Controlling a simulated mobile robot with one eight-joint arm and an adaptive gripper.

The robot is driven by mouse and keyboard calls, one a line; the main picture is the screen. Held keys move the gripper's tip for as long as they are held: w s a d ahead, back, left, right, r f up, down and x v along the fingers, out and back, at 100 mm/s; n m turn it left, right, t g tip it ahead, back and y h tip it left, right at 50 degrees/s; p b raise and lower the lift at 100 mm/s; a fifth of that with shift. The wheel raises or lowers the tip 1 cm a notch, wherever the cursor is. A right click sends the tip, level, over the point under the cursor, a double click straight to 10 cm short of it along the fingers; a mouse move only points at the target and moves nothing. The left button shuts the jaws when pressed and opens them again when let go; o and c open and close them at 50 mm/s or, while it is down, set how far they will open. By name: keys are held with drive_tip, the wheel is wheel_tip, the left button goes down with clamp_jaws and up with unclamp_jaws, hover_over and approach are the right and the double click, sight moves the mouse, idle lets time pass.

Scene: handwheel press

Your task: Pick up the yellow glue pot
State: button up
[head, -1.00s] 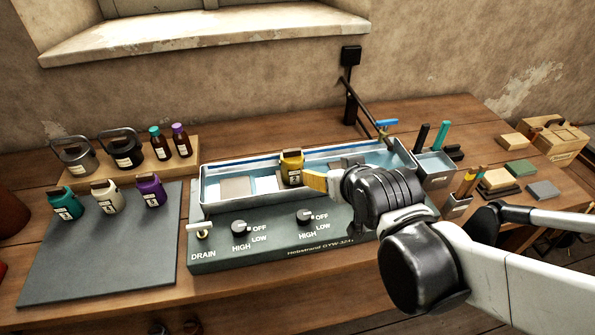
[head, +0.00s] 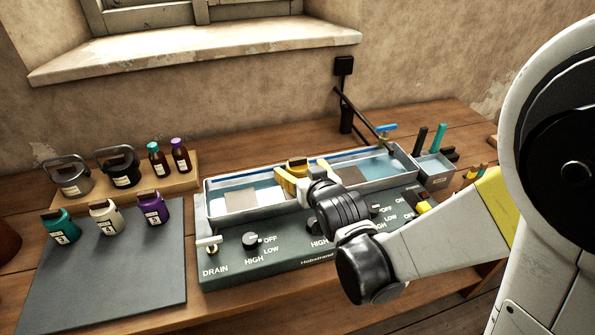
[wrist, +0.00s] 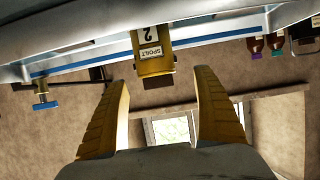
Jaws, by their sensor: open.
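The yellow glue pot (head: 297,163) stands in the long metal water bath (head: 216,215), and my gripper hides most of it in the head view. In the wrist view the yellow glue pot (wrist: 153,66) appears upside down, its label reading "SPOILT 2" and its dark lid pointing down the picture. My gripper (head: 304,175) is open, with its yellow fingers at the pot. In the wrist view my gripper (wrist: 163,80) has one finger on each side of the pot's line, with gaps showing on both sides. I cannot tell how far the tips reach along it.
Teal (head: 62,228), white (head: 106,220) and purple (head: 152,209) pots stand at the dark mat (head: 110,280). A blue-handled tap (head: 386,130) and a tool holder (head: 434,168) are at the bath's right end.

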sight(299, 165)
drive_tip(key=x, duration=0.2)
drive_tip(key=b+x, duration=0.1)
drive_tip(key=x, duration=0.1)
drive_tip(key=shift+w+d+b, duration=0.15)
drive_tip(key=shift+w+b, duration=0.15)
drive_tip(key=shift+w, duration=0.05)
drive_tip(key=c, duration=1.5)
drive_tip(key=shift+c, duration=0.2)
drive_tip(key=shift+r, duration=0.15)
